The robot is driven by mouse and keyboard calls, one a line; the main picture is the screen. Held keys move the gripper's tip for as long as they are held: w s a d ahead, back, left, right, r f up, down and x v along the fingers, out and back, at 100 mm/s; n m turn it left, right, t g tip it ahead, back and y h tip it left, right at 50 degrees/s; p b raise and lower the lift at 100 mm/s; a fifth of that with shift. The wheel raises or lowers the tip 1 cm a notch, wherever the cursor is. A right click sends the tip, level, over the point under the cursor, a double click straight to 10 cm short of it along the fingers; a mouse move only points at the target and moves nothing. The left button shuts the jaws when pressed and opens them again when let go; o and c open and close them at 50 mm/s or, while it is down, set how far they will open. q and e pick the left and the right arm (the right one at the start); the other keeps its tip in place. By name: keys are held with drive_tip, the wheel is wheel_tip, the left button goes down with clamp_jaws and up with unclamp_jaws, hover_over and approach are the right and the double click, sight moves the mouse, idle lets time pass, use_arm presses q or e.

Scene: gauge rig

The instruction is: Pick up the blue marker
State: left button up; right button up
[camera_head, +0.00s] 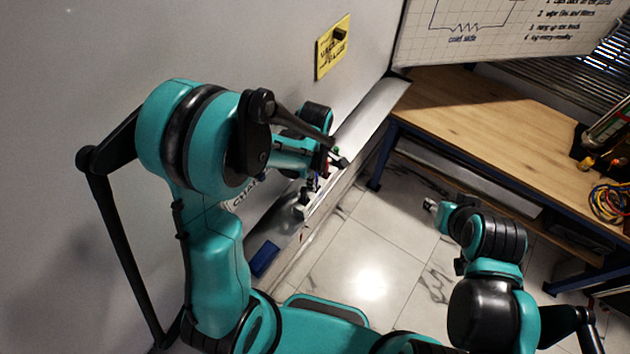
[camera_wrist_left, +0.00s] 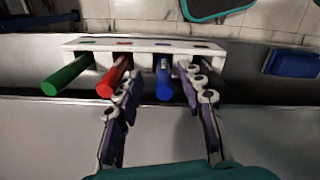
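The blue marker (camera_wrist_left: 163,80) sticks out of a white holder (camera_wrist_left: 228,56) in the left wrist view, its blue end toward the camera. A red marker (camera_wrist_left: 112,80) and a green marker (camera_wrist_left: 68,76) sit to its left in the same holder. My left gripper (camera_wrist_left: 160,78) is open, one finger on each side of the blue marker, with gaps on both sides; the left finger is close to the red marker. In the head view my left gripper (camera_head: 318,178) is at the wall ledge, and the blue marker cannot be made out. My right gripper (camera_head: 430,205) is small, above the floor.
A blue block (camera_head: 264,259) lies on the ledge; it also shows in the left wrist view (camera_wrist_left: 292,63). A wooden workbench (camera_head: 470,115) stands at right with coiled cables (camera_head: 608,200). A yellow sign (camera_head: 332,47) is on the wall. The tiled floor between is clear.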

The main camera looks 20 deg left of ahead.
use_arm(q)
drive_tip(key=shift+f, duration=0.5)
drive_tip(key=shift+s+d+f, duration=0.1)
drive_tip(key=shift+s, duration=0.2)
drive_tip(key=shift+w, duration=0.1)
clamp_jaws()
